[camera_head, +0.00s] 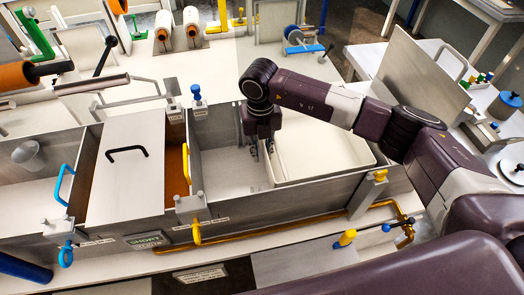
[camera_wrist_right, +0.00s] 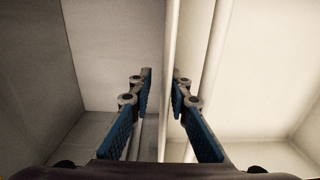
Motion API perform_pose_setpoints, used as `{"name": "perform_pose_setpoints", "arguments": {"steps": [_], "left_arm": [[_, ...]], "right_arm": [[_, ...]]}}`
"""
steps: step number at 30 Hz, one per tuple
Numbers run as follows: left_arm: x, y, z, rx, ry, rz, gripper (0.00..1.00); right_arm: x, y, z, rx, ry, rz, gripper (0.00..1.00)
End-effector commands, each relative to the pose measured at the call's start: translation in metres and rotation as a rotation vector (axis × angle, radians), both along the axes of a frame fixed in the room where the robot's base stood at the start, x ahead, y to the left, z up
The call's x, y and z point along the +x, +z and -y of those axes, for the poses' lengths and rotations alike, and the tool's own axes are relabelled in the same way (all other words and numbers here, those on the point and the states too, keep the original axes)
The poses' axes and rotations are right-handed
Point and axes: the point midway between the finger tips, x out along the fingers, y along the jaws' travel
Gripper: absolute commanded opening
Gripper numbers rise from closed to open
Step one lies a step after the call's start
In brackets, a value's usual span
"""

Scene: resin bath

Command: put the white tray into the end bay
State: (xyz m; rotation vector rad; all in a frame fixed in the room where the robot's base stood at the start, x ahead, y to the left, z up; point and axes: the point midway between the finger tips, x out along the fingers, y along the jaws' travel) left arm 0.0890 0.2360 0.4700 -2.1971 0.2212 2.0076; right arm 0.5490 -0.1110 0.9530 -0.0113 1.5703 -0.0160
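The white tray (camera_head: 330,175) is at the right end of the long metal bath, within the outline of the end bay (camera_head: 222,168). It looks level and fills the bay's right part; how deep it sits I cannot tell. My right gripper (camera_head: 262,152) points down at the tray's left wall. In the wrist view the blue-padded fingers of the right gripper (camera_wrist_right: 161,88) are apart, with a pale upright wall edge (camera_wrist_right: 170,40) between them. Whether a pad touches it is unclear. My left gripper is not in view.
A lidded bay (camera_head: 128,180) with a black handle and a bay with brown liquid (camera_head: 177,170) lie left of the end bay. A yellow pipe (camera_head: 280,230) runs along the front. A leaning metal panel (camera_head: 420,75) stands behind my right arm.

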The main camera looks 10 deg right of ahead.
Motion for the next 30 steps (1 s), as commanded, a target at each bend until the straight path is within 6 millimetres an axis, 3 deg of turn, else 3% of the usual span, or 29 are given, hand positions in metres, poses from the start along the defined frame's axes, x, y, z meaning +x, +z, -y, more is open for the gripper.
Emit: {"name": "perform_pose_setpoints", "arguments": {"steps": [13,24,30], "left_arm": [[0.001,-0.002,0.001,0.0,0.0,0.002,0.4],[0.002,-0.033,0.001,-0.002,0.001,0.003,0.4],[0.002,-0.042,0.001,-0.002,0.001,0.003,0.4]], "right_arm": [[0.001,0.008,0.0,-0.001,-0.001,0.003,0.22],[0.002,0.083,-0.001,0.0,-0.001,0.006,0.22],[0.001,0.113,-0.002,-0.001,0.0,0.002,0.22]]}}
